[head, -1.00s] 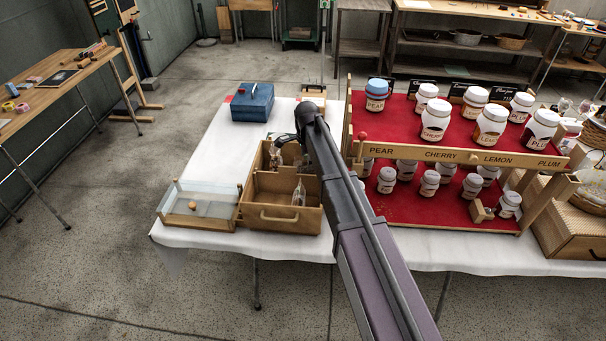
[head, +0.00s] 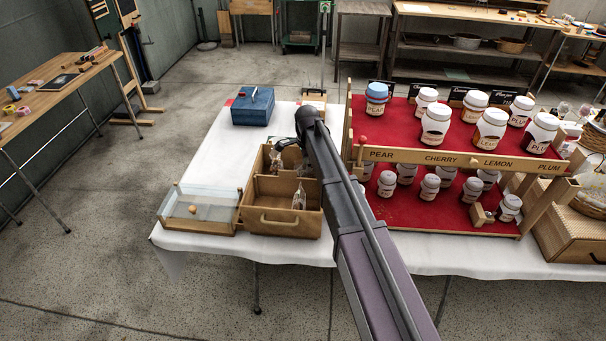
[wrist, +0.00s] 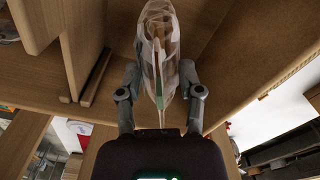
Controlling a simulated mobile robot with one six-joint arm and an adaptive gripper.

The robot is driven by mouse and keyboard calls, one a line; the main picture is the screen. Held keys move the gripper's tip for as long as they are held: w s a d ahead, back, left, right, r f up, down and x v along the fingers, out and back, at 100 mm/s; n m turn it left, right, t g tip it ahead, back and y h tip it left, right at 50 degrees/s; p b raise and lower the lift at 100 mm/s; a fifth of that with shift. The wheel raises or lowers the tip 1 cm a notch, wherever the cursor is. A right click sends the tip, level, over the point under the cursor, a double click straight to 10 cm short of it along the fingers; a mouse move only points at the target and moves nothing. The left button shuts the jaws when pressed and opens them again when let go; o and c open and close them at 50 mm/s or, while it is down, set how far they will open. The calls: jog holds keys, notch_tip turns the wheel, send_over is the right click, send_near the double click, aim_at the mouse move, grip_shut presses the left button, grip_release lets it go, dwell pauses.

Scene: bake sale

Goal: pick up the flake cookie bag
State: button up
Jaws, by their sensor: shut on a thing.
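In the wrist view, my gripper (wrist: 160,78) is shut on a clear bag (wrist: 160,48) with greenish and reddish-brown parts, gripped between its two fingers. I take it to be the flake cookie bag, but no label is readable. In the head view, my gripper (head: 288,146) is over the rear compartment of a wooden box (head: 281,223), with the bag (head: 277,160) just below it, small and partly hidden. Another clear bag (head: 299,198) stands in the front compartment.
A glass-sided tray (head: 196,224) stands left of the box and a blue box (head: 252,108) behind it. A red jar rack (head: 400,214) stands close on the right. White tabletop is clear behind the tray.

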jog(key=shift+r, duration=0.2)
notch_tip(320, 180, up, 10)
jog(key=p, duration=1)
jog(key=shift+f, duration=0.2)
dwell(0.4)
jog(key=s+d+r+n+p, duration=0.2)
jog(key=s+r+p, duration=0.8)
jog(key=s, duration=0.2)
jog(key=shift+s+d+n, duration=0.3)
jog(key=shift+d+n, duration=0.05)
jog(key=shift+n, duration=0.05)
jog(key=shift+f, duration=0.1)
